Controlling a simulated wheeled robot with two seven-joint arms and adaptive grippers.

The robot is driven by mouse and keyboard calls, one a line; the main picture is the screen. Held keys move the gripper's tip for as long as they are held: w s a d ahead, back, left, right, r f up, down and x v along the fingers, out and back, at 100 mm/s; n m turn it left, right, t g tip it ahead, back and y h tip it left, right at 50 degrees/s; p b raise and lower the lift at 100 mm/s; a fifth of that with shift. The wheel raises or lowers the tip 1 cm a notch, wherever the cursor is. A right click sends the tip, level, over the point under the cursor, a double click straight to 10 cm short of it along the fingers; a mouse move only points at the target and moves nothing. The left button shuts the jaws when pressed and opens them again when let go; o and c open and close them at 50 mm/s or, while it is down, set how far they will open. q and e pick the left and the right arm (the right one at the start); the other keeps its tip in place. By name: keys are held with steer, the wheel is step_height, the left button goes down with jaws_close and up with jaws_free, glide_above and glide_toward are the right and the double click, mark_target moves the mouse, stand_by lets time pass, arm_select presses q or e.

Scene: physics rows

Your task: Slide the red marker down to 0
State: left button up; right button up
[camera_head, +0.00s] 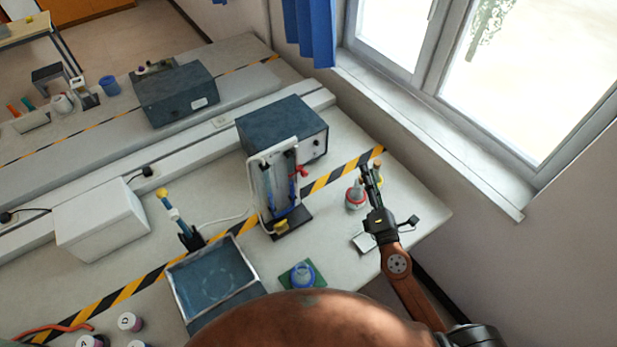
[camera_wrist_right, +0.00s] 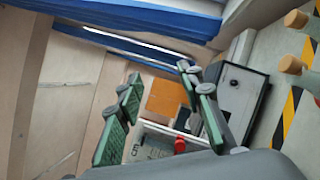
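The red marker (camera_head: 302,171) sits on the right side of an upright apparatus with a white frame (camera_head: 251,190) and tubes, on a dark base. In the right wrist view the red marker (camera_wrist_right: 179,145) shows beside a white panel (camera_wrist_right: 150,138) with dark digits. Its exact reading is too small to tell. My right gripper (camera_head: 370,174) is right of the apparatus, apart from the marker. Its two green-padded fingers (camera_wrist_right: 160,82) are spread and empty in the wrist view. My left gripper is not in view.
A flask with red liquid (camera_head: 355,198) stands close to my right gripper, with a cork-topped bottle (camera_wrist_right: 292,64) near it. A dark box (camera_head: 283,130) is behind the apparatus. A grey tray (camera_head: 210,278) lies front left. The window wall bounds the right side.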

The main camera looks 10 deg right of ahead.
steer(key=a+f+n+g+y, duration=0.1)
steer(key=a+f+n+y, duration=0.1)
steer(key=a+n+y, duration=0.6)
steer(key=n+g, duration=0.3)
steer(key=n, duration=0.4)
glide_toward(306, 176)
steer(key=w, duration=0.1)
steer(key=shift+p+x, duration=0.7)
steer(key=shift+x, duration=3.3)
steer(key=shift+s+a+r, duration=0.1)
steer(key=shift+a, duration=0.1)
steer(key=shift+c, duration=0.4)
jaws_close()
